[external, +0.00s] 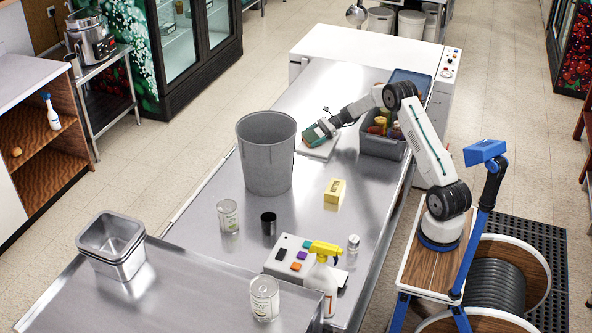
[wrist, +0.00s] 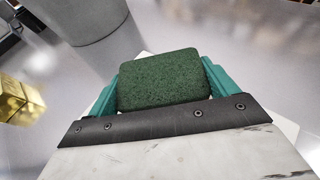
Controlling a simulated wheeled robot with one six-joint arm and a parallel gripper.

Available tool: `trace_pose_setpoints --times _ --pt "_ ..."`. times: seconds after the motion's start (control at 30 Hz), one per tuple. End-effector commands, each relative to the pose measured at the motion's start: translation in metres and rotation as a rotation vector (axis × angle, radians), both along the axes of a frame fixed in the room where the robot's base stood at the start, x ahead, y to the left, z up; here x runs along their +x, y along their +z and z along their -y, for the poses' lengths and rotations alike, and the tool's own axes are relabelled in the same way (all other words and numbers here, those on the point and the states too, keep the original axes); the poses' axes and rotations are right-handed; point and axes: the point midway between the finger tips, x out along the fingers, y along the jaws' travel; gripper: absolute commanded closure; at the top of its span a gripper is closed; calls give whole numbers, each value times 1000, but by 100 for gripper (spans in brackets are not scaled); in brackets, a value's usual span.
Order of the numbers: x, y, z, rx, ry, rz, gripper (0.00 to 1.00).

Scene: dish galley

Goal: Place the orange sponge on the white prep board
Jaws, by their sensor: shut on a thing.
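My gripper (external: 319,132) has teal fingers and reaches over the white prep board (external: 326,152) at the far part of the steel counter. It is shut on the orange sponge (wrist: 162,79), whose dark green scouring face fills the space between the fingers in the wrist view. A little orange shows at the gripper in the external view. The white board shows past the sponge in the wrist view as a pale corner (wrist: 145,56). The sponge is over or on the board; I cannot tell whether it touches.
A tall grey bin (external: 266,160) stands close left of the board, and a grey crate (external: 383,145) with bottles stands close right. A yellow block (external: 335,191), cans, a black cup (external: 269,223) and a spray bottle (external: 325,275) stand nearer. Counter between bin and yellow block is clear.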

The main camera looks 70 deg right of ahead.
Motion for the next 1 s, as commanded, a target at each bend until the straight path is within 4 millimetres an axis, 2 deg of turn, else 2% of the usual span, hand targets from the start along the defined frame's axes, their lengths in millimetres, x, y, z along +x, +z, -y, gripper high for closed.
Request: trace_pose_setpoints --times 0.33,0.37,0.4,0.7,0.83,0.9,1.0 --pt "0 -3 0 -1 -1 1 35" --pt "0 -2 0 -2 0 2 6" --pt "0 -2 0 -2 0 2 0" --pt "-1 2 1 -2 -1 2 0" --pt "-13 8 14 -2 -4 2 0" --pt "-22 14 23 -2 -3 2 0" --pt "-19 37 20 -4 0 4 0"
